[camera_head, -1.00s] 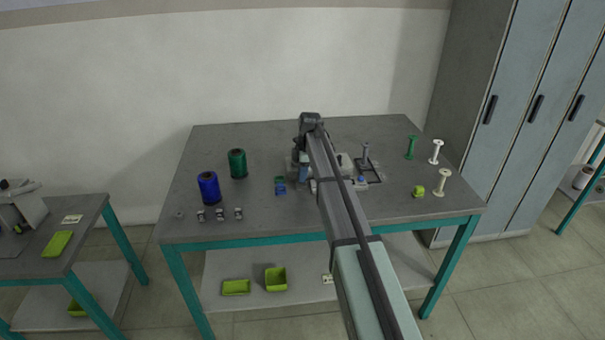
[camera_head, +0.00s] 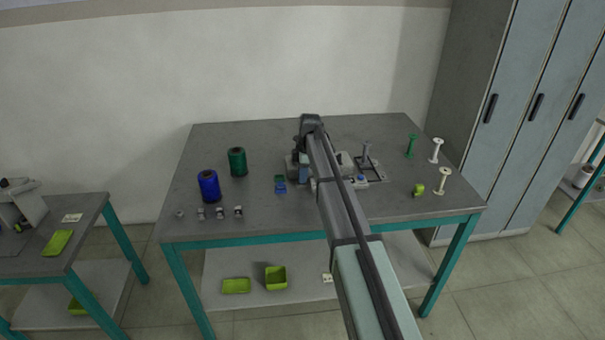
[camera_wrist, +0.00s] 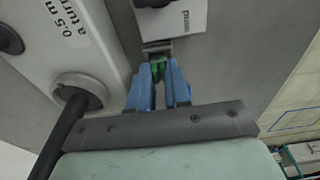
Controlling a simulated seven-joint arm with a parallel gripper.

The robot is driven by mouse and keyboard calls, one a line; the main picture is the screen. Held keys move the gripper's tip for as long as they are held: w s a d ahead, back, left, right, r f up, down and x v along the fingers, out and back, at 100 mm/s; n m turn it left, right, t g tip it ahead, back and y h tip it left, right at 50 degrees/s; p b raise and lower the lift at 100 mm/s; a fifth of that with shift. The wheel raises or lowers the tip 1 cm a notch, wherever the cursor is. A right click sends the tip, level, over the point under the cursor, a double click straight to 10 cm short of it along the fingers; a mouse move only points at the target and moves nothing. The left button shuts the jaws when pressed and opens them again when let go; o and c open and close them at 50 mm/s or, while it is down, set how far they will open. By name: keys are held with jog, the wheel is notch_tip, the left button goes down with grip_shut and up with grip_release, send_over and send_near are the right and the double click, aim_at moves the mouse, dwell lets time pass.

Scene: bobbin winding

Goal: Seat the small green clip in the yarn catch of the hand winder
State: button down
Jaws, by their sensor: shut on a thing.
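In the wrist view, the blue fingers of my gripper (camera_wrist: 158,88) are shut on a small green clip (camera_wrist: 157,69). The clip sits at the fingertips, right below a small metal bracket (camera_wrist: 157,47) that looks like the yarn catch. The clip's upper end appears to meet the bracket; I cannot tell whether it is seated. A light grey plate with dark lettering (camera_wrist: 175,20) is above the bracket. In the head view, the hand winder (camera_head: 346,162) is partly behind my arm, and the clip is hidden there.
The winder's pale housing with a round boss and dark rod (camera_wrist: 78,90) is close left of my gripper. Blue (camera_head: 208,186) and green (camera_head: 237,162) spools stand on the left of the table (camera_head: 270,222). Green and white bobbins (camera_head: 436,150) stand at the right.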

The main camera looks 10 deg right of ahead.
jog(key=shift+f, duration=0.1)
dwell(0.3)
jog(key=c, duration=1)
grip_release()
jog(key=shift+r, duration=3.5)
